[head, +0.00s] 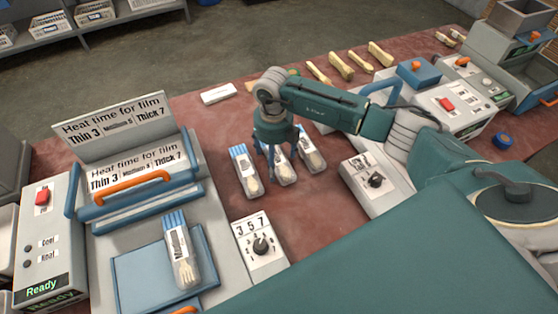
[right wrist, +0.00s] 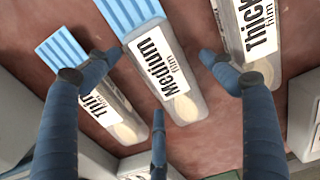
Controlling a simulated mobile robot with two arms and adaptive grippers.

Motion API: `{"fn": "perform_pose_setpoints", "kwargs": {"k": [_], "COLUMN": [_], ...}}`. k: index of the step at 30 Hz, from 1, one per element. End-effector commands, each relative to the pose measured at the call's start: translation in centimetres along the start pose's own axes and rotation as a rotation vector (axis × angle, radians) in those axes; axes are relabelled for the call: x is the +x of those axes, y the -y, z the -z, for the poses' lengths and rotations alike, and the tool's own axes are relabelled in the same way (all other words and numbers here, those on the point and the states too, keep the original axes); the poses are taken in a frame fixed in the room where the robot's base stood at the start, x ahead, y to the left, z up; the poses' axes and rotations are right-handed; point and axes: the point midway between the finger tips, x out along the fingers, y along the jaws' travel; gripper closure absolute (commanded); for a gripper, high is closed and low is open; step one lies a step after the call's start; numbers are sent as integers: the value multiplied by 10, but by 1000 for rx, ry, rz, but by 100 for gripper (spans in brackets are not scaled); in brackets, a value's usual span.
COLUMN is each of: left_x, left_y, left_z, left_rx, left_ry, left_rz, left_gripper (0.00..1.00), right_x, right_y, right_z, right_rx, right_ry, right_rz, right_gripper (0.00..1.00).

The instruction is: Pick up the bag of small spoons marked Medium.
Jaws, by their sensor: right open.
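The Medium bag (right wrist: 176,98) is a clear pouch with a blue striped top, a white label and a pale spoon inside. It lies in the middle of three bags on the table, and in the head view it shows (head: 283,177) partly hidden behind my right gripper (head: 276,160). My right gripper (right wrist: 157,78) is open and empty, pointing down over this bag. In the right wrist view one finger is on each side of the bag and a third finger overlaps its lower edge; contact cannot be told. My left gripper is not in view.
The Thin bag (head: 244,172) lies close on the left, the Thick bag (head: 311,155) close on the right. Another bag (head: 180,250) lies on the blue press plate. Dial boxes (head: 260,243) (head: 375,180) flank the bags. Wooden pieces (head: 341,66) lie at the back.

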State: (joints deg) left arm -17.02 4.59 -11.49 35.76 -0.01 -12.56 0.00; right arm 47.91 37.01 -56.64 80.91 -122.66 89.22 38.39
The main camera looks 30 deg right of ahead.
Motion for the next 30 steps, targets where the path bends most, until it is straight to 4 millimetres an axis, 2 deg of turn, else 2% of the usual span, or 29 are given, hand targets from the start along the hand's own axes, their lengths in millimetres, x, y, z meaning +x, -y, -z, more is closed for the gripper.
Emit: {"fn": "perform_pose_setpoints", "kwargs": {"k": [2, 3, 9, 23, 26, 30], "left_x": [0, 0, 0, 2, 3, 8], "left_y": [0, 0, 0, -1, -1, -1], "left_z": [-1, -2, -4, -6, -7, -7], "left_rx": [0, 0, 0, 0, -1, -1], "left_ry": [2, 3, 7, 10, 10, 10], "left_rz": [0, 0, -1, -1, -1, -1], "left_gripper": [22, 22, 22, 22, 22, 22], "right_x": [0, 0, 0, -5, -13, -33], "right_y": [0, 0, 0, 0, 0, 0], "right_z": [0, 0, 0, -1, -2, -2], "right_rx": [0, 0, 0, 0, 0, -1], "right_ry": [0, 0, 0, 2, 3, 6], "right_rz": [0, 0, 0, -1, -1, -1], "right_gripper": [18, 22, 60, 60, 60, 60]}}
